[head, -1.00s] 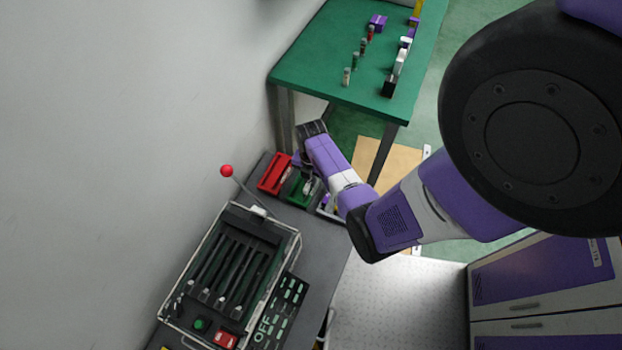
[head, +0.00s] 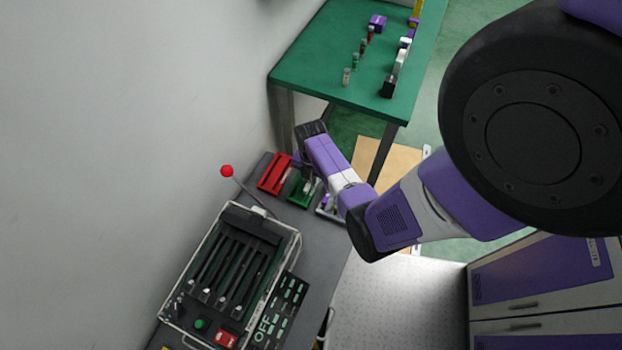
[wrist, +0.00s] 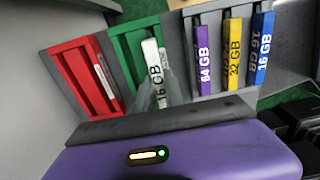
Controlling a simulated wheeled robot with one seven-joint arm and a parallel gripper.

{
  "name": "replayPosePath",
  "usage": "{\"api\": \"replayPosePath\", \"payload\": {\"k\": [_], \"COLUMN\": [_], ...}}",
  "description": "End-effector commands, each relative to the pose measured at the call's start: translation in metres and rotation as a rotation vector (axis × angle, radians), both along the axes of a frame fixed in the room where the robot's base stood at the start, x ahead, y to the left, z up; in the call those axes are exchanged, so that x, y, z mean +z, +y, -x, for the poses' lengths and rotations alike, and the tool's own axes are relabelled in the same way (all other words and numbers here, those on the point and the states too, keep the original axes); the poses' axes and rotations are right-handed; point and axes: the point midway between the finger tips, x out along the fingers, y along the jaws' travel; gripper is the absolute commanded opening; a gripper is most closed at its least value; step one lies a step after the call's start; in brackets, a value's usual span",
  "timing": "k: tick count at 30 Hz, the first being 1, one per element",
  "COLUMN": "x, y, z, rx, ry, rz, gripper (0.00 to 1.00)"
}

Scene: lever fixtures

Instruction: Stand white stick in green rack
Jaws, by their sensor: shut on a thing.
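The white stick (wrist: 154,68), marked 16 GB, stands out in front of the green rack (wrist: 121,45) in the wrist view. My gripper (wrist: 166,90) is shut on the white stick, with its fingers only faintly seen around the lower part. The stick's top overlaps the right part of the green rack, and its far end is hidden, so I cannot tell whether it is seated in a slot. In the head view the green rack (head: 299,191) is partly covered by my gripper.
A red rack (wrist: 85,75) with a white-labelled stick stands left of the green one. A grey rack (wrist: 222,50) to the right holds purple, yellow and blue sticks. A lever with a red knob (head: 227,171) rises nearby. A green table (head: 320,60) stands beyond.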

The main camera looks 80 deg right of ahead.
Motion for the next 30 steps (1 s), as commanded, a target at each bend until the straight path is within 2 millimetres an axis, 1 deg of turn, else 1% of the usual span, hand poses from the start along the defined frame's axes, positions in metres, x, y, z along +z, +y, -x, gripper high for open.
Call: {"api": "replayPosePath", "payload": {"k": [19, 30], "x": [-0.0003, -0.0079], "y": [0.0001, 0.0002], "z": [0.0, 0.0], "rx": [0.0, 0.0], "ry": [0.0, 0.0], "rz": [0.0, 0.0], "gripper": [0.0, 0.0]}}
